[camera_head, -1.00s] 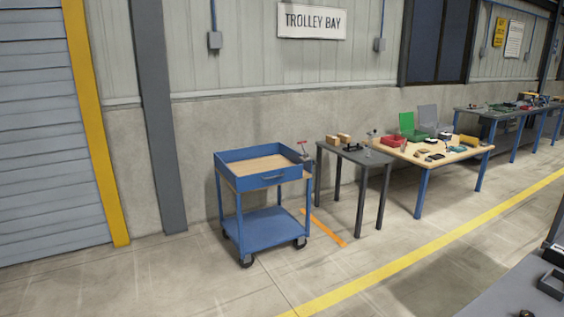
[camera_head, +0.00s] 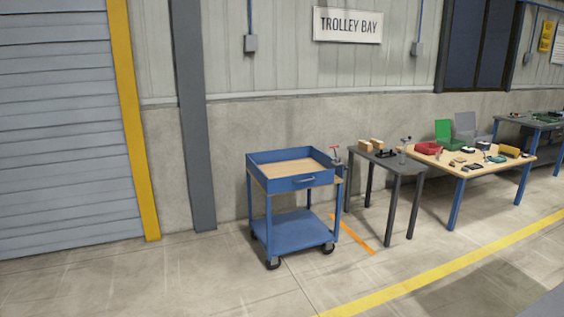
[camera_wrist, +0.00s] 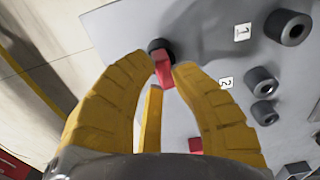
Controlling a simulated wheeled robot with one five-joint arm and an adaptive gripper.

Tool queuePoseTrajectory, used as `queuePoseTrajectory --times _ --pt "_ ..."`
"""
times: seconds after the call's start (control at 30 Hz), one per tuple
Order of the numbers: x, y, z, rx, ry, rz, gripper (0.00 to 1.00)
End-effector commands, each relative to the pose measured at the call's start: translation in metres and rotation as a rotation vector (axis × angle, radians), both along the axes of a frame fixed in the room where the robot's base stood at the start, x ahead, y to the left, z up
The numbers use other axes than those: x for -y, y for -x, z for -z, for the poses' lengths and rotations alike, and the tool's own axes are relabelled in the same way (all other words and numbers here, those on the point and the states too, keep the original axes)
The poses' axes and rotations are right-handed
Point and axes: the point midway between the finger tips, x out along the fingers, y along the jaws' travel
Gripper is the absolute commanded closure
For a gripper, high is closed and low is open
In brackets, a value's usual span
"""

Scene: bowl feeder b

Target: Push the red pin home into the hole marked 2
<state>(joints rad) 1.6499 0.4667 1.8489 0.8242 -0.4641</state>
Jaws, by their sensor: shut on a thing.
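In the wrist view, my gripper's yellow fingers (camera_wrist: 165,65) are shut on a red pin (camera_wrist: 163,72). A dark round part (camera_wrist: 160,46) lies at the pin's far end; I cannot tell whether the pin is in it or only in front of it. A white label marked 2 (camera_wrist: 225,82) is on the grey plate (camera_wrist: 210,30), right of the fingertips. A label marked 1 (camera_wrist: 242,32) lies farther up. Another red piece (camera_wrist: 195,146) shows partly behind the right finger. The head view shows neither the gripper nor the pin.
Several dark cylindrical parts (camera_wrist: 288,27) stand on the plate's right side. In the head view, a blue trolley (camera_head: 265,186) stands by the wall, with a dark table (camera_head: 408,168) and a wooden-topped table (camera_head: 440,160) to its right. The floor in front is clear.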

Motion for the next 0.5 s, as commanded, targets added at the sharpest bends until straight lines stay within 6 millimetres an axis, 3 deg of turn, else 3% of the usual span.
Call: queuePoseTrajectory --times 0.5 --pt "-0.0012 -0.0002 -0.0083 0.0 -0.004 0.0 1.0"
